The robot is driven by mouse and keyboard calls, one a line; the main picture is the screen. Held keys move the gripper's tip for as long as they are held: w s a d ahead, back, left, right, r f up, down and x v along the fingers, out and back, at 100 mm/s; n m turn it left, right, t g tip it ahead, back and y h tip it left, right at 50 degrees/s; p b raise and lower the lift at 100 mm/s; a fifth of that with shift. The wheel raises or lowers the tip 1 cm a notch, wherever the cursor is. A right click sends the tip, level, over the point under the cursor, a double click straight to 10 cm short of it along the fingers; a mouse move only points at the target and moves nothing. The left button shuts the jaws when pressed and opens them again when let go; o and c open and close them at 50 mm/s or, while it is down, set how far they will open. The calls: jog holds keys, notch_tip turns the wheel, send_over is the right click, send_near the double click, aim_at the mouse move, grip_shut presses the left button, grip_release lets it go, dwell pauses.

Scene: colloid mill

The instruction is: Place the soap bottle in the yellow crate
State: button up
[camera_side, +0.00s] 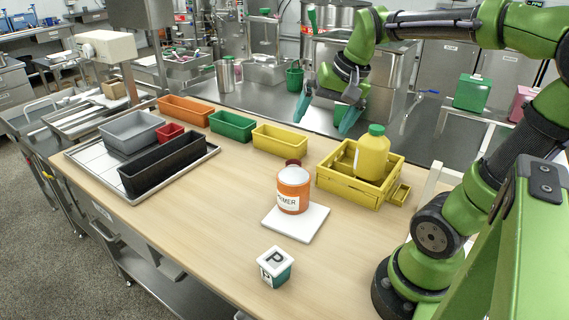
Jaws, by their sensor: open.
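The yellow bottle with a green cap (371,157), which I take as the soap bottle, stands upright inside the yellow crate (346,190). Its lower end is at the crate's slatted interior, near the right side. My gripper (325,116) is open and empty, with its teal fingers spread wide. It hangs above and behind the crate, up and to the left of the bottle's cap, and looks clear of the bottle.
An orange primer jar (293,190) stands on a white tile (296,222) left of the crate. Yellow (280,140), green (232,126) and orange (185,111) bins line the back edge. A white-green block (275,267) is in front; a tray (190,166) holds more bins.

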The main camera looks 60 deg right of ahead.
jog(key=s+a+f+n+t+y, duration=0.1)
jog(key=s+a+n, duration=0.1)
jog(key=a, duration=0.4)
jog(key=s+a+f+n+t+y, duration=0.1)
jog(key=s+a+n, duration=0.1)
jog(key=a+n, duration=0.2)
jog(key=shift+a+f+t, duration=0.2)
jog(key=shift+a+t, duration=0.2)
jog(key=shift+a, duration=0.75)
